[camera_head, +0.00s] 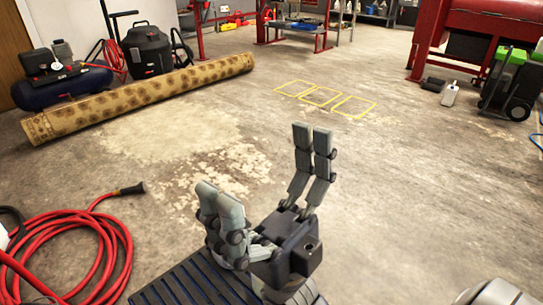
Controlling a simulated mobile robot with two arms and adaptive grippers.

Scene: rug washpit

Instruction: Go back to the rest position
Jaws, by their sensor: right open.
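My right gripper (266,168) is open and empty in the lower middle of the head view. Its grey fingers point up and stand wide apart, with bare floor behind them. My left gripper does not show in this view.
A red hose (105,245) with a black end lies coiled on the floor at lower left. A rolled patterned rug (140,97), a dark blue compressor (62,87) and a black vacuum (150,52) are at upper left. Yellow squares (320,96) mark clear floor. A green-topped cart (510,85) stands at right.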

